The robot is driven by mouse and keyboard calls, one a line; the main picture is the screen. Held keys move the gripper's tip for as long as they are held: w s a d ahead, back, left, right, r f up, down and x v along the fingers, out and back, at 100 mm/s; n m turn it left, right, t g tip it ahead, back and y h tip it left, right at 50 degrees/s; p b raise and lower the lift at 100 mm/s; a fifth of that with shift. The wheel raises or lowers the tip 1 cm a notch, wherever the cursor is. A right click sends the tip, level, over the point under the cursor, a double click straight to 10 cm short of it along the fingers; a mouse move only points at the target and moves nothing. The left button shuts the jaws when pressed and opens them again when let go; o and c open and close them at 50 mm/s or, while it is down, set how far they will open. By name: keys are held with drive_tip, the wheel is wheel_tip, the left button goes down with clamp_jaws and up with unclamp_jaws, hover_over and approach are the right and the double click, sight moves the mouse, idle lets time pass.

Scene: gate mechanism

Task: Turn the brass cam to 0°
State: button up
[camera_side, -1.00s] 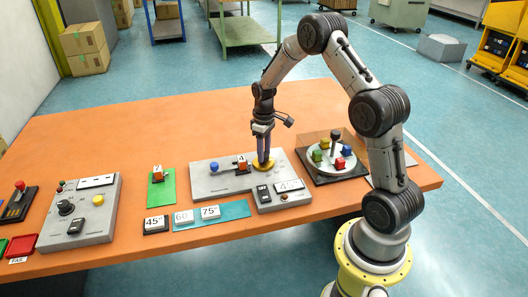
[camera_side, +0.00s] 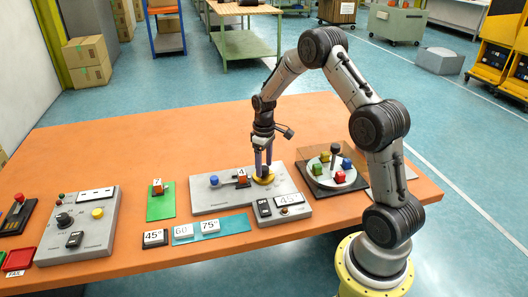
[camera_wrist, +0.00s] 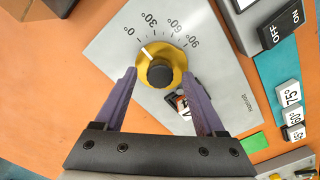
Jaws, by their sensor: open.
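The brass cam (camera_wrist: 169,56) is a round disc with a black centre knob (camera_wrist: 160,74), on a grey plate (camera_wrist: 111,52) marked 0°, 30°, 60° and 90°. In the side view the cam (camera_side: 264,180) sits under my gripper (camera_side: 263,172). In the wrist view my gripper (camera_wrist: 158,76) is open, with its purple fingers on opposite sides of the cam. I cannot tell if they touch it.
An orange block (camera_side: 241,177) marked 4 and a blue knob (camera_side: 214,180) are close left of the cam. An OFF/ON switch (camera_side: 263,208) is in front. A turntable (camera_side: 323,182) with coloured blocks stands right. Number tiles (camera_side: 210,226) lie in front left.

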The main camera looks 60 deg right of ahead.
sight(264, 168)
wheel_tip(264, 168, up, 13)
drive_tip(key=shift+r, duration=0.2)
idle(0.4)
drive_tip(key=s+a+r+n+t, duration=0.1)
drive_tip(key=s+a+r+t, duration=0.1)
drive_tip(key=s+a+r, duration=0.4)
drive_tip(key=s+a+r+n+t, duration=0.1)
drive_tip(key=s+a+r+t, duration=0.1)
drive_tip(key=a+r, duration=0.75)
drive_tip(key=s+a+f+m, duration=0.1)
drive_tip(key=s+a+f, duration=0.1)
drive_tip(key=s, duration=0.6)
drive_tip(key=s+a+f+m+t, duration=0.1)
drive_tip(key=s+a+f, duration=0.2)
drive_tip(key=s, duration=0.5)
drive_tip(key=shift+a+f+t, duration=0.3)
drive_tip(key=shift+a, duration=0.05)
